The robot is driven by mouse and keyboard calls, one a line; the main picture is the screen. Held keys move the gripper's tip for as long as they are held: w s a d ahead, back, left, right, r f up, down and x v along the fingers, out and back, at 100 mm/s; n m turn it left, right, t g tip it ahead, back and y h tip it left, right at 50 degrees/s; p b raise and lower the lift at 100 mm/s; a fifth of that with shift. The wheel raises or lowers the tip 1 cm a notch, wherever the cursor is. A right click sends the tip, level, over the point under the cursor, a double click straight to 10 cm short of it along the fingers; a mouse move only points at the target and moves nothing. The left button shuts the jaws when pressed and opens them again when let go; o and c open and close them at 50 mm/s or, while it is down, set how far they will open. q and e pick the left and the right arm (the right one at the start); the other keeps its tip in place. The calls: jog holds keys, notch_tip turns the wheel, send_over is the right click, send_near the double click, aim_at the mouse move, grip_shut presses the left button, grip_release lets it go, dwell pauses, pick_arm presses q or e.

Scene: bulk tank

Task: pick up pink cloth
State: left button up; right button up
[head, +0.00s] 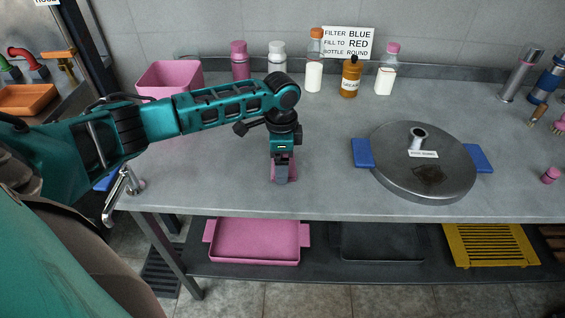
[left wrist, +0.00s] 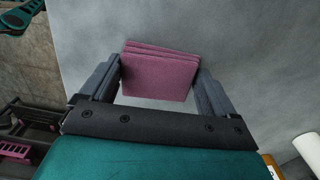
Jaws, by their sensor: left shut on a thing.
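The pink cloth (left wrist: 157,75) is a folded, layered pad. In the left wrist view it sits between the two fingers of my left gripper (left wrist: 160,85), which is shut on it. In the head view my left gripper (head: 282,172) points down over the front part of the grey table, and the cloth (head: 292,170) shows only partly behind the fingers. I cannot tell whether the cloth touches the table top. My right gripper is in neither view.
A round metal lid (head: 400,180) with blue handles lies right of my left gripper. A pink bin (head: 170,76) and several bottles stand along the back. A pink tray (head: 254,243) is on the shelf below. The table (head: 220,180) around the gripper is clear.

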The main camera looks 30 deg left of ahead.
pick_arm(q)
jog(key=shift+r, duration=0.15)
notch_tip(320, 180, up, 20)
jog(key=p, duration=0.2)
jog(key=o, duration=0.5)
jog(key=shift+c, duration=0.2)
jog(key=c, duration=0.4)
jog(key=shift+o, duration=0.2)
jog(key=shift+d+f, duration=0.1)
jog(key=shift+f, duration=0.1)
